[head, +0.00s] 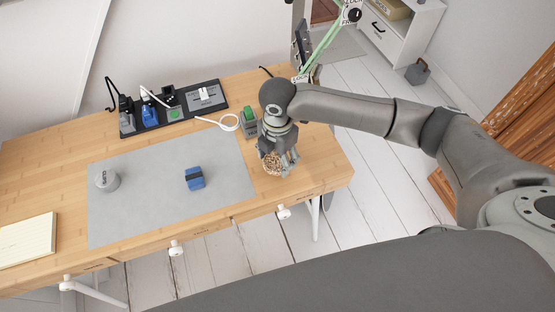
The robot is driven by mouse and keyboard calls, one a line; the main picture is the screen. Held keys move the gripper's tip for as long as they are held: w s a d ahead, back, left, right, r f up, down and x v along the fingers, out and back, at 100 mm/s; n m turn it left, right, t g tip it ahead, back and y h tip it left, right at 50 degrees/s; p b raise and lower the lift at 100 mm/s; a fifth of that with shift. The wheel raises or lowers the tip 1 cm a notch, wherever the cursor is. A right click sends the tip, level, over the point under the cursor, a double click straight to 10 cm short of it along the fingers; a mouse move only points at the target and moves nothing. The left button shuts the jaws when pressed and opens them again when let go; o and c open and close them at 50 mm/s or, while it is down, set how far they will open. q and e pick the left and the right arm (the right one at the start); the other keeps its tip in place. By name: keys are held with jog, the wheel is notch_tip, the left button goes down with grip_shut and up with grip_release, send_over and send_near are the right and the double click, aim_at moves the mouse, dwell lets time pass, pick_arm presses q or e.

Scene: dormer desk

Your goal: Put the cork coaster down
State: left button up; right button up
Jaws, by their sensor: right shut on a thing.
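The cork coaster (271,163) is a small speckled brown disc near the right end of the wooden desk (318,168). My right gripper (283,163) points down over this end of the desk and is shut on the coaster. The gripper's fingers partly cover it. I cannot tell whether the coaster touches the desktop or is just above it. My left gripper is not in the head view.
A grey mat (150,205) left of the coaster holds a grey cup-like item (107,180) and a blue block (194,178). A green-topped grey item (249,121) stands behind the gripper. A black power strip (175,108) lies at the back. Bare wood surrounds the coaster.

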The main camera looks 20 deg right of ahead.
aim_at(277, 161)
jog(key=shift+f, duration=1.05)
jog(key=o, duration=0.8)
jog(key=shift+f, duration=0.1)
jog(key=shift+o, duration=0.2)
notch_tip(277, 161, up, 12)
jog(key=shift+s+a, duration=0.1)
jog(key=shift+s, duration=0.05)
